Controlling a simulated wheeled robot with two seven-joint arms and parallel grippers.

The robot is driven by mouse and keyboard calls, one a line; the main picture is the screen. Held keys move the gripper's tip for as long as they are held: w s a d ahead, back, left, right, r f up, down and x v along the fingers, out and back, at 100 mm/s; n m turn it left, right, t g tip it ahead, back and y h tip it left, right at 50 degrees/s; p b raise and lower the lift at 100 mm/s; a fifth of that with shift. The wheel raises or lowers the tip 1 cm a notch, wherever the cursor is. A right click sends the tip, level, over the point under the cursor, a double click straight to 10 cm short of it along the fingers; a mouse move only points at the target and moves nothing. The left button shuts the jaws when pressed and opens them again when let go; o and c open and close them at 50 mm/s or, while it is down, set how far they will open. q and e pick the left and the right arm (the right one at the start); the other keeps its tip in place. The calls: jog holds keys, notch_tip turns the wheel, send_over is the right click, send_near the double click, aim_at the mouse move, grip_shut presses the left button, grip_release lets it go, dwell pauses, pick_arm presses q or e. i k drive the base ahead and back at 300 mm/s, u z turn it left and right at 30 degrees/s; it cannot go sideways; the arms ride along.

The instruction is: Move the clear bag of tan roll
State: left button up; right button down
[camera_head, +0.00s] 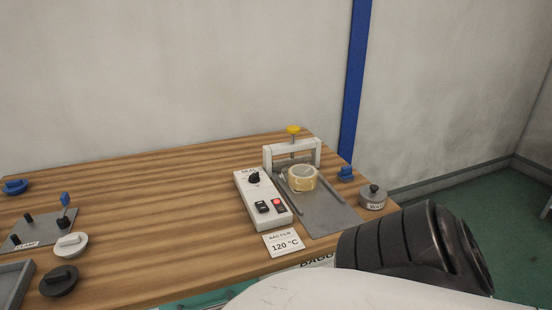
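The tan roll (304,184) lies on the grey plate (322,217) of the sealing device at the right end of the wooden table. Its clear bag is hard to make out; a pale, shiny patch at the roll's left side may be part of it. The white frame (267,158) of the device, with a yellow knob (293,130) on top, stands just behind the roll. Neither of my grippers shows. A white and black part of my own arm fills the lower right and hides the table's front right corner.
A white control box (245,194) with a dial and switches stands left of the plate, with a "120 °C" card (284,244) in front. A grey lidded weight (372,198) and blue clip (346,174) sit right. Clamp parts (46,229) lie far left. The table's middle is clear.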

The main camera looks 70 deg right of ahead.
aim_at(301, 178)
jog(key=i, duration=0.3)
jog(key=z, duration=1.3)
